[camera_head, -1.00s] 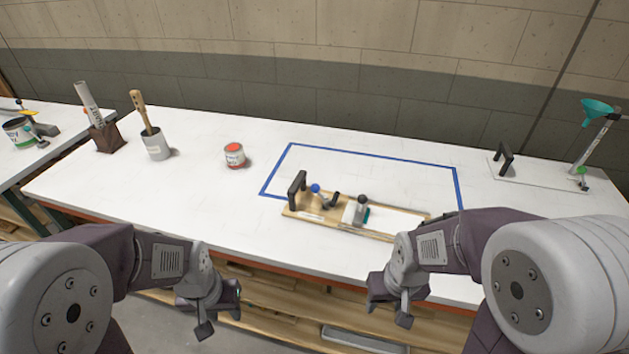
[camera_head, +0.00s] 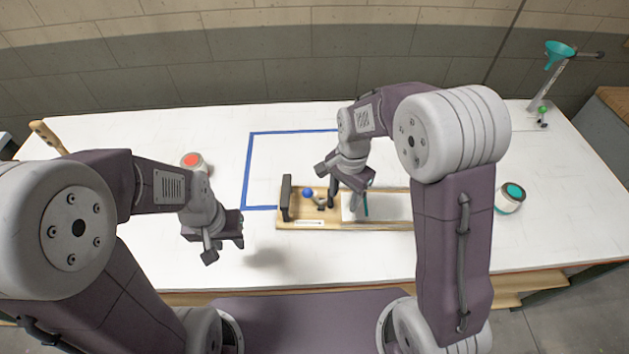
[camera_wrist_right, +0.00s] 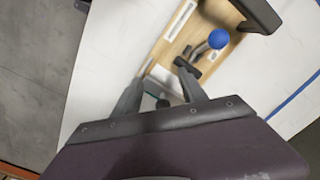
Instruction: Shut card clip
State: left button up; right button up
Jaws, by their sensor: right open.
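A wooden board (camera_head: 290,222) lies on the white table. It carries a lever with a blue knob (camera_head: 308,192) near its left end, which also shows in the right wrist view (camera_wrist_right: 218,40). A white block with a teal strip (camera_head: 365,206) sits to the right, partly hidden by my right gripper. I cannot tell which part is the card clip. My right gripper (camera_head: 342,199) is open above the board, between the blue-knobbed lever and the teal strip. In the right wrist view its fingers (camera_wrist_right: 158,88) stand apart. My left gripper (camera_head: 224,246) is open and empty above the table's front.
A black handle (camera_head: 286,197) stands at the board's left end. Blue tape (camera_head: 248,165) outlines a clear area behind it. A red-topped can (camera_head: 193,160) stands left, a teal-topped pot (camera_head: 510,197) right, and a funnel stand (camera_head: 541,90) at the far right.

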jog(key=w+a+r+m+p, duration=0.2)
jog(key=w+a+m, duration=0.1)
jog(key=w+a, duration=0.1)
jog(key=m+g+p, duration=0.1)
jog(key=m+p, duration=0.2)
jog(key=m, duration=0.1)
send_over(312, 196)
jog(key=w, duration=0.2)
jog(key=shift+s+a+r+h, duration=0.1)
jog(key=shift+r+h, duration=0.15)
jog(key=shift+h, duration=0.05)
jog(key=shift+f+m, duration=0.25)
jog(key=shift+m, duration=0.05)
jog(key=f, duration=0.5)
jog(key=f+p, duration=0.1)
jog(key=f, duration=0.1)
jog(key=shift+s+f, duration=0.2)
jog(key=shift+s, duration=0.2)
jog(key=shift+f, duration=0.65)
pick_arm(q)
notch_tip(312, 196, up, 7)
jog(key=w, duration=0.1)
pick_arm(e)
grip_shut()
pick_arm(q)
jog(key=shift+w, duration=0.1)
